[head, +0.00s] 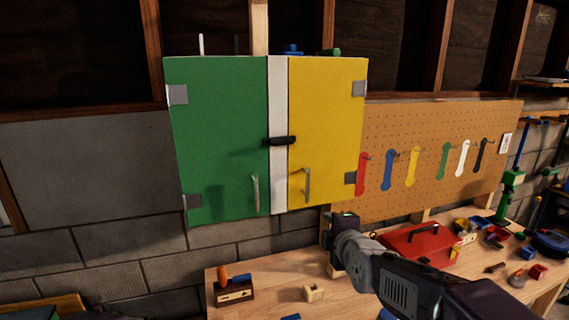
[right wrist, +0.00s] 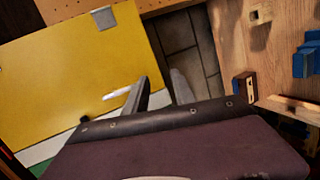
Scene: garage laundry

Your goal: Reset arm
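My right arm enters the head view from the lower right. Its gripper (head: 340,224) is raised in front of the bench's back edge, below the yellow door. In the right wrist view its two fingers (right wrist: 163,92) stand apart with brick wall showing between them, and nothing is held. A wall cabinet has a green door (head: 215,130) and a yellow door (head: 325,115), both closed, with a dark latch (head: 279,141) across the white centre strip. The yellow door also fills the left of the right wrist view (right wrist: 70,80). My left gripper is not in view.
The wooden workbench (head: 270,290) runs below, with a red toolbox (head: 415,246), a small wooden block (head: 314,293) and a brown box (head: 234,291) on it. A pegboard (head: 440,120) with coloured wrenches hangs right of the cabinet. Space before the doors is clear.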

